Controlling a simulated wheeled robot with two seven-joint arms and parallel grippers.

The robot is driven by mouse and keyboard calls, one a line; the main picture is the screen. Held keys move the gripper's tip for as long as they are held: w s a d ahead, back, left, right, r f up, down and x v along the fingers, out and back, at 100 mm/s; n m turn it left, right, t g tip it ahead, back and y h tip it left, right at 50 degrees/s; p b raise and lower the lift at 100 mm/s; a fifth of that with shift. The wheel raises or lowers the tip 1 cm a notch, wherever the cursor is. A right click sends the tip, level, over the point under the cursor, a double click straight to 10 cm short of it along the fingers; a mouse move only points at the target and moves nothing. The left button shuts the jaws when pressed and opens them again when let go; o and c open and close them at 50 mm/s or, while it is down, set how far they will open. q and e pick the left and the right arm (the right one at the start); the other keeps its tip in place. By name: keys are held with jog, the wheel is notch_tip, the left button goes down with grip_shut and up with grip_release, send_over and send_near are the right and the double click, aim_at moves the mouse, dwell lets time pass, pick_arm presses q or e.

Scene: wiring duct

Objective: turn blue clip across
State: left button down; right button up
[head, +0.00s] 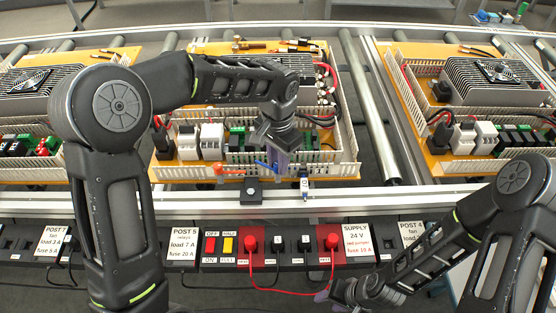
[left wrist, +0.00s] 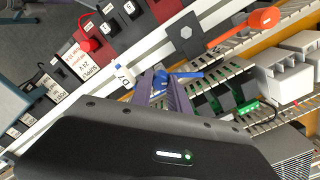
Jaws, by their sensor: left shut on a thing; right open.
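The blue clip (head: 262,165) is at the front wall of the middle wiring duct (head: 325,171). My left gripper (head: 283,162) comes down on it from above and is shut on it. In the left wrist view the blue clip (left wrist: 187,76) shows at the tips of the purple fingers (left wrist: 165,85), which hide part of it. How far it is turned is hard to tell. An orange clip (head: 228,171) sits further left on the same duct wall, with its round end to the left. My right gripper (head: 338,293) is open and empty, low in front of the panel.
A power panel with red plugs (head: 250,243) and a red cable (head: 290,292) lies in front of the rail. A black square block (head: 252,191) and a small blue-white part (head: 304,186) are near the clip. Similar boards stand left and right.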

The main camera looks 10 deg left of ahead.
pick_arm(q)
jog(key=m+p, duration=0.1)
jog(key=m, duration=0.4)
jog(key=shift+m, duration=0.3)
jog(key=m, duration=0.4)
jog(key=shift+m+p, duration=0.4)
jog(key=c, duration=1.3)
grip_release()
jog(key=shift+o, duration=0.2)
jog(key=shift+r+b, duration=0.3)
jog(key=shift+r, duration=3.6)
